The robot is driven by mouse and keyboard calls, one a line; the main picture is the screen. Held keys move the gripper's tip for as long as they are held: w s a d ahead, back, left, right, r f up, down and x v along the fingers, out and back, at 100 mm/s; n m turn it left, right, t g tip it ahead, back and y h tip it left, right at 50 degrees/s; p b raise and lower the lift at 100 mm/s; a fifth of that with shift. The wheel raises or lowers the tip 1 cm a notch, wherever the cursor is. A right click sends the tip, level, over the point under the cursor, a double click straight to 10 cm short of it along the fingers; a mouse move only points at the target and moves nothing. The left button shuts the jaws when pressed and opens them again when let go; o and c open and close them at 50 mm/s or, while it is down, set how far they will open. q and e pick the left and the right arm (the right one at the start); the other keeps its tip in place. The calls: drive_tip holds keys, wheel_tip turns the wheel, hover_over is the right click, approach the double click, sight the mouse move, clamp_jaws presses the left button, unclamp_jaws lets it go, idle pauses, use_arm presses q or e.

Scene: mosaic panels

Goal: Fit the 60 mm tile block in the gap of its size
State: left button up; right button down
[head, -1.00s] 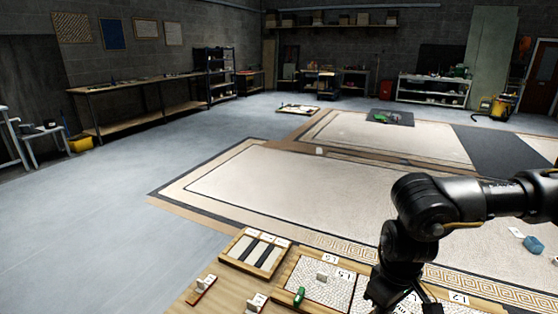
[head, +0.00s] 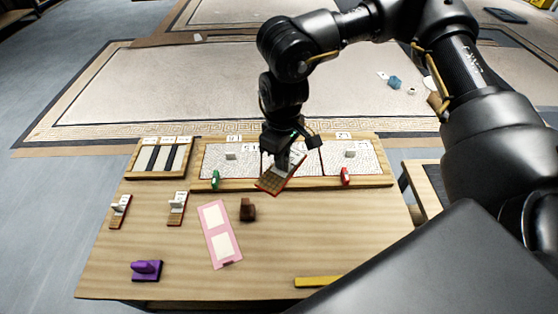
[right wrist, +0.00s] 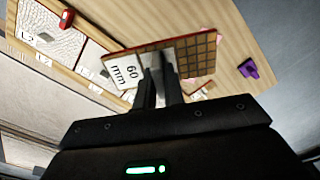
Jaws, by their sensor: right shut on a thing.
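The 60 mm tile block (head: 274,184) is a tan tiled slab with a red edge and a white label. It is held tilted above the front rim of the mosaic panel tray. It also shows in the right wrist view (right wrist: 193,56), its label reading "60 mm". My right gripper (head: 284,162) is shut on its pale grip. The wood-framed mosaic panel tray (head: 372,183) holds white mosaic panels (head: 225,160), (head: 345,156) with small labels along the back edge. The block and gripper hide part of the tray's middle; I cannot make out the gap widths. My left gripper is not in view.
Two smaller labelled blocks (head: 121,207), (head: 177,205) stand at left. A rack (head: 131,172) with dark strips is at back left. Green (head: 215,180) and red (head: 345,176) pieces sit at the tray's front. A pink sheet (head: 211,222), brown block (head: 248,210) and purple tool (head: 146,270) lie nearer.

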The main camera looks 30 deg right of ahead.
drive_tip(key=s+f, duration=0.4)
drive_tip(key=f, duration=1.1)
